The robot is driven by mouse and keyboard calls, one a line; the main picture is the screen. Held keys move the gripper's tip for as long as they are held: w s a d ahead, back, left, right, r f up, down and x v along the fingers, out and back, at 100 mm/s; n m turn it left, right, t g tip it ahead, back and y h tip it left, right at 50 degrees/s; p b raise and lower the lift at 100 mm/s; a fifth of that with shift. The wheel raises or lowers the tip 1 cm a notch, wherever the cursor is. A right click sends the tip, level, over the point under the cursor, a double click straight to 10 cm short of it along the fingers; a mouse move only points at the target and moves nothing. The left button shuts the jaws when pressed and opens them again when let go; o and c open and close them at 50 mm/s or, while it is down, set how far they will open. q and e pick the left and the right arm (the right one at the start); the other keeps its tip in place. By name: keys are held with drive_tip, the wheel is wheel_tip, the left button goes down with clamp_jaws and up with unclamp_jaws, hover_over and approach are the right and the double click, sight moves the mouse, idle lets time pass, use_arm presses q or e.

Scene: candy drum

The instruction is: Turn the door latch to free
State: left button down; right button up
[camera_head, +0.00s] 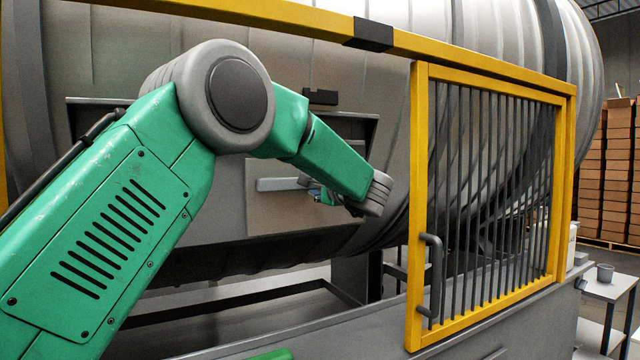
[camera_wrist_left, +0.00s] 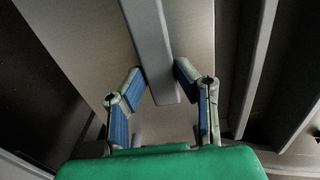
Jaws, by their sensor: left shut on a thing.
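The door latch (camera_head: 280,184) is a pale grey bar lying about level across a lighter grey door panel (camera_head: 285,220) on the drum. In the left wrist view the latch (camera_wrist_left: 153,40) runs in from the top and ends between my fingers. My left gripper (camera_head: 314,190) is at the right end of the bar; its wrist partly hides it in the head view. In the left wrist view my left gripper (camera_wrist_left: 159,75) has its blue-padded fingers on either side of the bar, shut on it. My right gripper is not in view.
The large ribbed drum (camera_head: 500,35) fills the back. A yellow barred gate (camera_head: 417,200) with a dark handle (camera_head: 436,275) stands right of my left arm. A yellow rail (camera_head: 290,18) crosses above. A small table (camera_head: 612,288) with a grey cup (camera_head: 605,273) is at far right.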

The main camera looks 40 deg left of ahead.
use_arm(q)
drive_tip(key=shift+a+r, duration=0.2)
drive_tip(key=shift+r, duration=0.1)
drive_tip(key=c, duration=1.2)
unclamp_jaws()
drive_tip(key=shift+a+f, duration=0.1)
drive_tip(key=shift+w+a+f, duration=0.2)
drive_tip(key=shift+a+f, duration=0.15)
drive_tip(key=shift+a, duration=0.25)
drive_tip(key=shift+v, duration=5.8)
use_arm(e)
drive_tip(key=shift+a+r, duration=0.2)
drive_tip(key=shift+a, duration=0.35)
use_arm(q)
drive_tip(key=shift+f, duration=0.2)
drive_tip(key=shift+s, duration=0.1)
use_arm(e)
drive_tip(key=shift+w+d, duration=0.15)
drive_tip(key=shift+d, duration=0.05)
use_arm(q)
drive_tip(key=shift+d, duration=0.3)
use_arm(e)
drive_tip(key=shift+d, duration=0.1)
